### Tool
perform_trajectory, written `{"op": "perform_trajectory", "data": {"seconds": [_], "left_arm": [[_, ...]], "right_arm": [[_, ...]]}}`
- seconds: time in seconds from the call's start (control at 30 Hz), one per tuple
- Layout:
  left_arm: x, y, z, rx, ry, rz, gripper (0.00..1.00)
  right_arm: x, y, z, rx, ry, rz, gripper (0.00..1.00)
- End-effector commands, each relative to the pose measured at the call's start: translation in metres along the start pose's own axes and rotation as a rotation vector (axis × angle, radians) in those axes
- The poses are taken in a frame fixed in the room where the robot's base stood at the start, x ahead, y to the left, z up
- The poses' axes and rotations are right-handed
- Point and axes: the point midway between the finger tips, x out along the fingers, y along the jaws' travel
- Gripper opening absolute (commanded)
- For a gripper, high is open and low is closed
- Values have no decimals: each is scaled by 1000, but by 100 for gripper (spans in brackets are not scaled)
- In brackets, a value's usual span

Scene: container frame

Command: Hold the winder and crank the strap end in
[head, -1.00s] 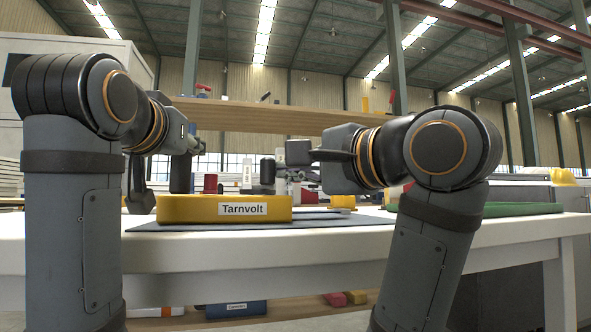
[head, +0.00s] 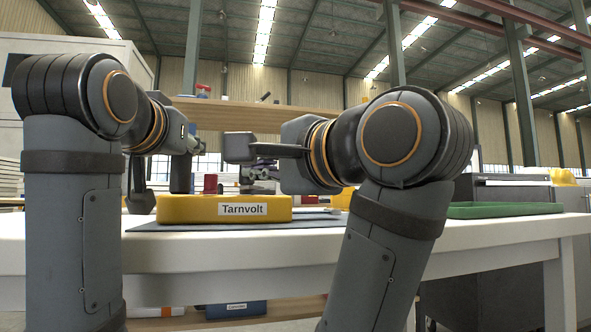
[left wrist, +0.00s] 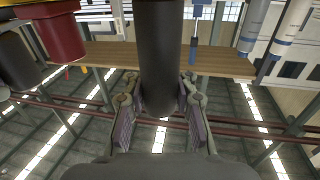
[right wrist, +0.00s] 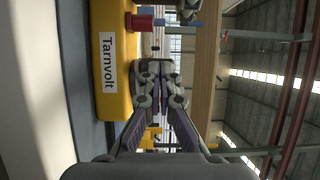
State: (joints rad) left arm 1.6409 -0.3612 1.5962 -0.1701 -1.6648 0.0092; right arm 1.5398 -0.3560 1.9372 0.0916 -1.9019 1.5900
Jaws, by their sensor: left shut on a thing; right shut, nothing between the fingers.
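The yellow winder (head: 225,209), labelled "Tarnvolt", lies on a grey mat at the front of the table. A dark upright grip (head: 180,172) rises at its left part. My left gripper (left wrist: 160,105) has its fingers on either side of this dark grip in the left wrist view and is shut on it. A red knob (head: 210,183) stands on the winder, right of the grip; it also shows in the right wrist view (right wrist: 143,22). My right gripper (right wrist: 160,82) is shut and empty, beyond the winder and apart from the red knob. I cannot make out the strap end.
A wooden shelf (head: 258,116) spans behind the table. A green tray (head: 500,210) lies on the white table (head: 400,240) at the right. The table between the mat and the tray looks clear. A blue box (head: 236,309) is on a lower shelf.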

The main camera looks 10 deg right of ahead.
Motion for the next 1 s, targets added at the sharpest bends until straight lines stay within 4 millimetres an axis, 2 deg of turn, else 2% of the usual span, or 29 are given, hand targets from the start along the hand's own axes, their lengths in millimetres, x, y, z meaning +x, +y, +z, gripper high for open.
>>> {"op": "perform_trajectory", "data": {"seconds": [0.87,1.0], "left_arm": [[-1,0,-1,0,4,1,0],[-1,0,-2,0,4,1,0]], "right_arm": [[5,0,7,0,-1,1,0],[5,-14,6,-4,2,0,0]]}}
